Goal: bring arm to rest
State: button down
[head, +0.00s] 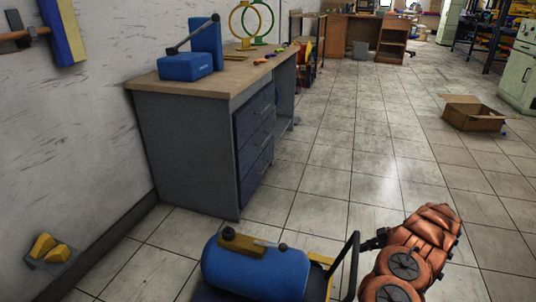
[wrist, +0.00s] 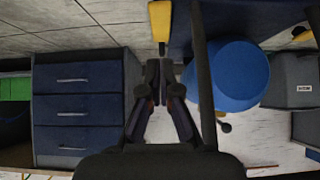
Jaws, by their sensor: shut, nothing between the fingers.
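My gripper (wrist: 158,82) shows in the wrist view with its dark fingers together and nothing between them. In the head view my orange padded arm is folded at the lower right, and the dark gripper (head: 374,241) points left from it, close to the black handle (head: 345,266) of a cart. The cart carries a blue tank (head: 255,270). The tank also shows in the wrist view (wrist: 238,75), right of the fingers and apart from them. The handle's dark bar (wrist: 207,75) passes between them in that view.
A workbench (head: 185,135) with blue drawers stands at the left against the wall, with a blue machine (head: 187,66) and rings on top. An open cardboard box (head: 474,117) lies on the floor at the right. The tiled floor between is clear.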

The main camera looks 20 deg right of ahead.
jog(key=w+a+r+m+g+y+p, duration=0.1)
jog(key=w+a+r+p, duration=0.3)
jog(key=a+r, duration=0.6)
jog(key=w+a+r+g+p, duration=0.1)
jog(key=a+r+p, duration=0.45)
jog(key=r, duration=0.85)
jog(key=s+a+r+m+g+p, duration=0.1)
jog(key=s+a+r+g+p, duration=0.2)
jog(key=a+r, duration=0.65)
jog(key=s+a+r+m+g+p, duration=0.1)
jog(key=s+a+r+p, duration=0.2)
jog(key=a+r+p, duration=0.65)
jog(key=s+a+r+m+g+h+p, duration=0.1)
jog(key=s+a+r+h+p, duration=0.15)
jog(key=s+r, duration=0.55)
jog(key=s+a+r+m+h+p, duration=0.1)
jog(key=s+a+r+p, duration=0.25)
jog(key=s+r, duration=0.45)
jog(key=s+r+m+h+p, duration=0.5)
jog(key=s+r+p, duration=0.6)
jog(key=s, duration=0.7)
jog(key=shift+d+r+m, duration=0.3)
jog(key=shift+d+r, duration=0.05)
jog(key=shift+r, duration=0.95)
jog(key=shift+s, duration=0.1)
